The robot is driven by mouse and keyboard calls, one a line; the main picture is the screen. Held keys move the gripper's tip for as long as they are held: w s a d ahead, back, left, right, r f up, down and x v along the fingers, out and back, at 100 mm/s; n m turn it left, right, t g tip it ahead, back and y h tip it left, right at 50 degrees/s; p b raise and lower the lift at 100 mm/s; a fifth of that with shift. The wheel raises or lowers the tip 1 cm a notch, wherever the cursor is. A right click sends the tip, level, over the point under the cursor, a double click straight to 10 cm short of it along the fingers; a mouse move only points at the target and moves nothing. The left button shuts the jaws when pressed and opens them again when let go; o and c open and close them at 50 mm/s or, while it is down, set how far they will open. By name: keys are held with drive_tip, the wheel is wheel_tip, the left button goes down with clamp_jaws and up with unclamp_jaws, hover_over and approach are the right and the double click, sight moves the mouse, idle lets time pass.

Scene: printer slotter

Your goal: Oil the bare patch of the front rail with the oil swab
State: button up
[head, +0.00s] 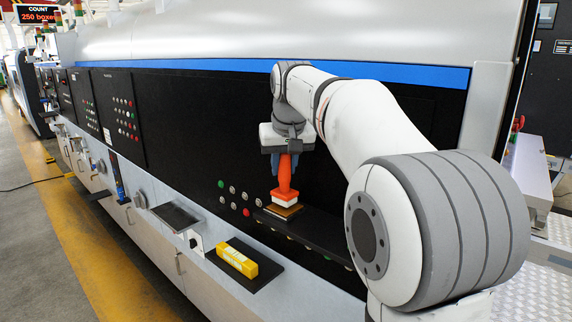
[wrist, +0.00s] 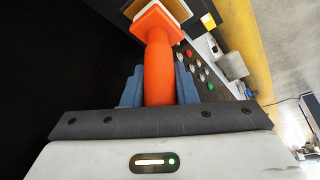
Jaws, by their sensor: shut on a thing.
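The oil swab (head: 285,176) has an orange handle, a wide orange head and a pale block under it. My gripper (head: 285,158) is shut on its handle and holds it upright, head down. In the wrist view my gripper (wrist: 159,88) has blue-grey fingers on both sides of the orange handle of the swab (wrist: 158,65). A brown square pad (head: 284,212) shows directly under the swab, at the black ledge (head: 325,236); I cannot tell whether they touch. The front rail's bare patch cannot be made out for certain.
A yellow block with a white label (head: 237,260) lies on a black shelf (head: 262,277) at the front. Push buttons (head: 233,198) sit on the dark panel left of the swab. An empty dark tray (head: 175,217) sticks out farther left.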

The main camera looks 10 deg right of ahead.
drive_tip(key=shift+f, duration=0.6)
idle(1.4)
drive_tip(key=shift+r, duration=0.15)
wheel_tip(320, 180, up, 7)
drive_tip(key=p, duration=0.6)
drive_tip(key=shift+w, duration=0.1)
idle(0.5)
